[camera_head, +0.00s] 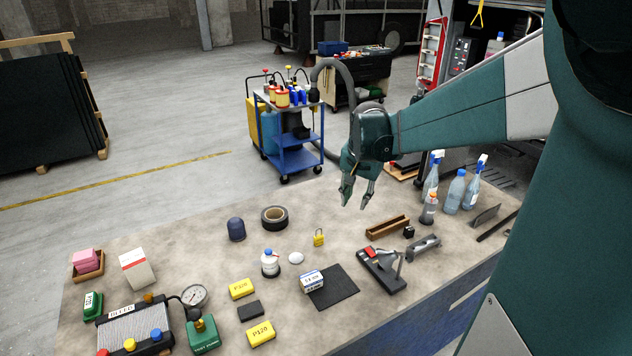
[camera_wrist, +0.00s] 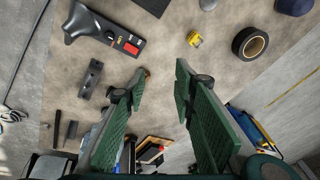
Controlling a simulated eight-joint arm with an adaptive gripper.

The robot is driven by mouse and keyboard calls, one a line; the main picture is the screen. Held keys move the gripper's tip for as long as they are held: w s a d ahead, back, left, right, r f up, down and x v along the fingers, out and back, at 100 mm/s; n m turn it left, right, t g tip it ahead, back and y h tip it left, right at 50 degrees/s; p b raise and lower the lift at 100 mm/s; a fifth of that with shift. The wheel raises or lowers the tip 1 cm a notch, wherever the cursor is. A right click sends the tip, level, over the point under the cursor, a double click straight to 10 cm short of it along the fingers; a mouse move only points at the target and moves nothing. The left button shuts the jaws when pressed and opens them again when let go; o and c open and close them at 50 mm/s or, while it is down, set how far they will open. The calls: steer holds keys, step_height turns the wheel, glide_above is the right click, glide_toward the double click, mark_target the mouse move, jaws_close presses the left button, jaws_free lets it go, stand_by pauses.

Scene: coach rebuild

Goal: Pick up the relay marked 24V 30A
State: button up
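No marking reading 24V 30A is legible in either view. A small black block (camera_head: 409,232) sits at the right end of a brown wooden tray (camera_head: 387,227) in the head view; it may be a relay, but I cannot tell. My gripper (camera_head: 356,202) hangs above the table, fingers down, behind and left of that block. In the wrist view my gripper (camera_wrist: 162,80) has its fingers wide apart with only bare table between the tips, so it is open and empty. I cannot make out the block in the wrist view.
A grey metal part (camera_head: 424,248) lies right of the clamp. Bottles (camera_head: 455,192) stand at the far right edge. Bare table (camera_head: 345,245) lies beside the padlock.

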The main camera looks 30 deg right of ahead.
steer(key=w+d+f+m+g, duration=0.1)
steer(key=d+f+m, duration=0.1)
steer(key=d+f, duration=0.35)
steer(key=w+d+f+m, duration=0.1)
steer(key=d+f+m, duration=0.15)
steer(key=d, duration=0.65)
steer(key=m+g+y, duration=0.1)
steer(key=m+g, duration=0.1)
steer(key=m, duration=0.2)
glide_above(407, 229)
steer(key=shift+n, duration=0.25)
step_height(407, 229, down, 11)
steer(key=shift+d+r+b, duration=0.1)
steer(key=shift+b, duration=0.2)
steer(key=shift+f, duration=1.35)
steer(key=shift+f, duration=2.6)
steer(key=shift+c, duration=0.6)
